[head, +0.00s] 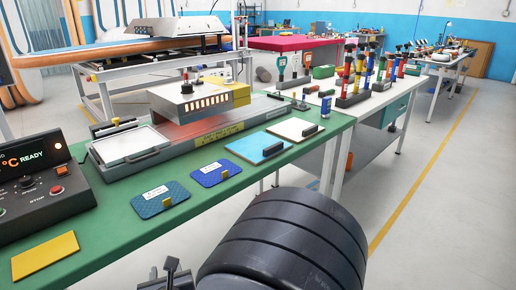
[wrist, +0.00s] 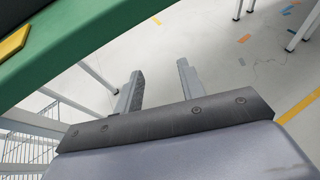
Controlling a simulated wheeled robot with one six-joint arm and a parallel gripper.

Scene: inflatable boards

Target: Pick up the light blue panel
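The light blue panel (head: 252,149) lies flat on the green table near its front edge, with a black block-shaped handle on its right part. It is right of two dark blue panels and left of a white panel. It does not show in the wrist view. My gripper (wrist: 160,82) is open in the wrist view, its two fingers apart with nothing between them. It hangs over the floor beside the green table's edge, away from the light blue panel.
The green table (head: 110,228) also bears dark blue panels (head: 160,198), a white panel (head: 293,129), a yellow panel (head: 45,256), a control box (head: 38,180) and a press-like machine (head: 200,98). A white table (head: 335,100) with tools adjoins at right. Floor (head: 440,220) at right is clear.

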